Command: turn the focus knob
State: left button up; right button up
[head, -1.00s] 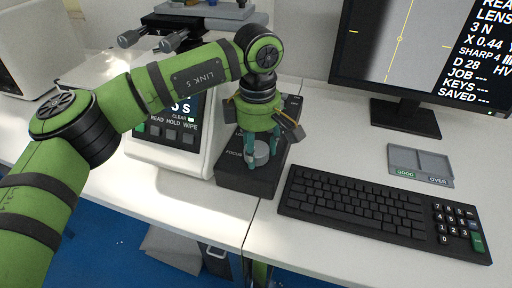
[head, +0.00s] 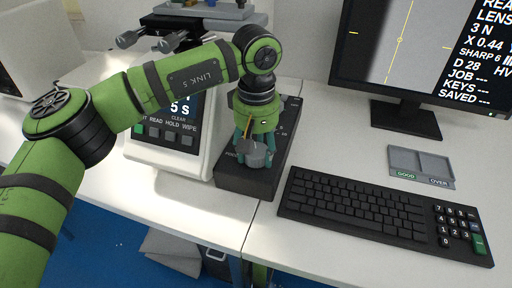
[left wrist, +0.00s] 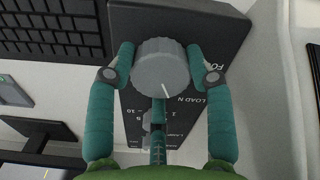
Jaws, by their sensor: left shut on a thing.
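The focus knob (head: 257,157) is a grey ribbed cylinder on the near end of a black control box (head: 240,183). In the left wrist view the knob (left wrist: 160,66) shows a white pointer line toward its lower right. My left gripper (head: 255,150) reaches down over the box from above. Its teal fingers (left wrist: 160,72) stand on both sides of the knob and are shut on it. A third teal finger lies below the knob in the wrist view. Part of the box's lettering is hidden by the gripper. My right gripper is not in view.
A black keyboard (head: 360,208) lies close to the right of the box. A monitor (head: 425,50) at the back right reads "SHARP 6". A grey GOOD/OVER tray (head: 421,165) lies before it. The tester's panel (head: 170,139) stands left of the box.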

pick_arm(q)
jog(key=shift+s+d+f+m, duration=0.15)
jog(key=shift+s+m, duration=0.15)
jog(key=shift+m, duration=0.7)
jog(key=m, duration=0.3)
jog(key=shift+f, duration=0.1)
jog(key=shift+a+m, duration=0.2)
jog(key=shift+m, duration=0.3)
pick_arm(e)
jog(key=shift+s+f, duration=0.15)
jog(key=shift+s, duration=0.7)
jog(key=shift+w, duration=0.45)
pick_arm(q)
jog(key=o, duration=1.1)
jog(key=shift+a+r, duration=0.1)
jog(key=shift+r, duration=0.1)
